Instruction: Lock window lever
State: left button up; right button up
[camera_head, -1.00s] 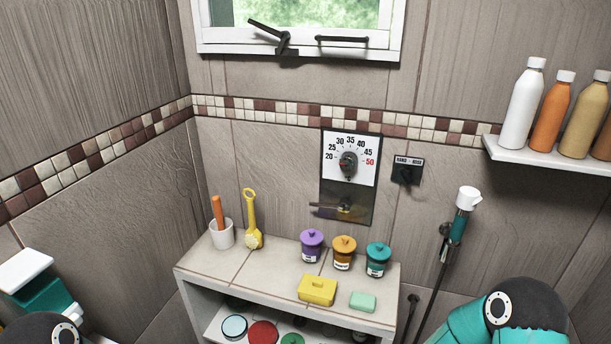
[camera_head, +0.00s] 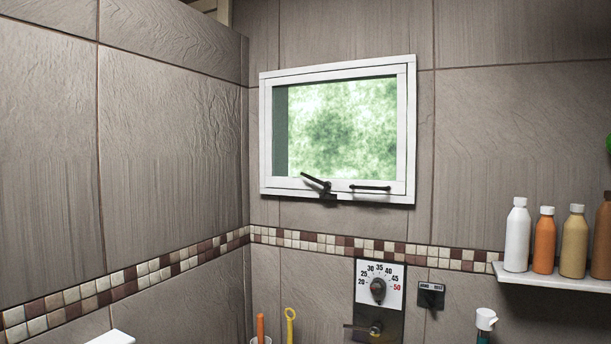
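The window (camera_head: 341,130) has a white frame and frosted, greenish glass, and is set in the tiled back wall. Its dark lever (camera_head: 317,183) is at the bottom of the frame, left of centre, and slants up to the left from its pivot. A separate dark horizontal bar (camera_head: 370,188) is on the bottom frame to the right of the lever. Neither of my grippers shows in the view, so their state is hidden.
A white shelf (camera_head: 560,281) with several bottles projects from the wall at right. A temperature dial panel (camera_head: 379,286) and a small switch box (camera_head: 431,295) are below the window. A shower handset (camera_head: 485,318) shows at the lower right. The wall around the window is clear.

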aim_at(327, 185)
jog(key=u, duration=0.2)
jog(key=i, duration=1.2)
jog(key=z, duration=0.25)
